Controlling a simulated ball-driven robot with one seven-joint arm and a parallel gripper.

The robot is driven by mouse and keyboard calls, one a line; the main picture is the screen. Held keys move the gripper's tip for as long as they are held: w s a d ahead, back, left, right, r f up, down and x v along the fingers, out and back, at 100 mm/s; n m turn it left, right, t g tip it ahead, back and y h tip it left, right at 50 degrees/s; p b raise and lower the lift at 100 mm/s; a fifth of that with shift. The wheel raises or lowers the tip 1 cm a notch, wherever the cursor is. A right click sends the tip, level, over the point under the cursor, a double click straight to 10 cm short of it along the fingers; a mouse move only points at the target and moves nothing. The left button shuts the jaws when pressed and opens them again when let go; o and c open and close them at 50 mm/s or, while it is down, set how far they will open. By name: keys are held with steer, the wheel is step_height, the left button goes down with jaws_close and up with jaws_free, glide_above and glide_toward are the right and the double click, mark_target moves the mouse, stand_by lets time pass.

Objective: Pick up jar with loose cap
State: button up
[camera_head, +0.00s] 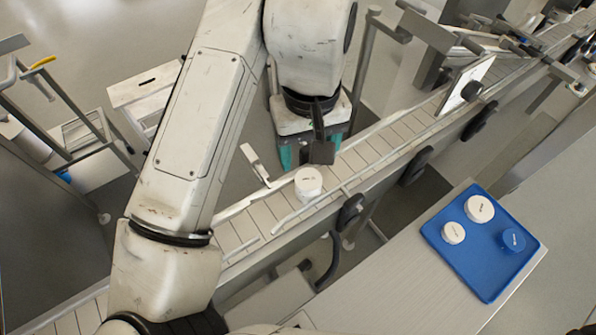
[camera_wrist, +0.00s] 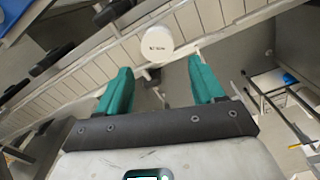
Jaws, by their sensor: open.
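A white round jar (camera_head: 308,182) stands upright on the conveyor belt, beside the guide rail. In the wrist view the jar (camera_wrist: 156,42) shows its white top with small dark print, just beyond the fingertips and between their lines. Whether its cap is loose cannot be told. My gripper (camera_head: 312,153) is above and behind the jar in the head view, partly hidden by its own housing. In the wrist view my gripper (camera_wrist: 160,66) has its two teal fingers wide apart with nothing between them.
The slatted conveyor (camera_head: 375,150) runs diagonally, with metal rails and dark brackets along it. A blue tray (camera_head: 452,251) on the right table holds two white round pieces (camera_head: 479,209) and a blue one (camera_head: 513,240). A white panel (camera_head: 468,84) stands across the belt farther up.

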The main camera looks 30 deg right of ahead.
mark_target(309, 179)
step_height(309, 179, down, 5)
steer(key=shift+r, duration=0.2)
steer(key=shift+s+d+f+p, duration=0.1)
steer(key=shift+f+p, duration=0.05)
steer(key=shift+f, duration=1.25)
steer(key=shift+s+d+f+p, duration=0.1)
steer(key=shift+f+p, duration=0.05)
steer(key=shift+f, duration=1.25)
steer(key=shift+c, duration=0.4)
steer(key=c, duration=0.8)
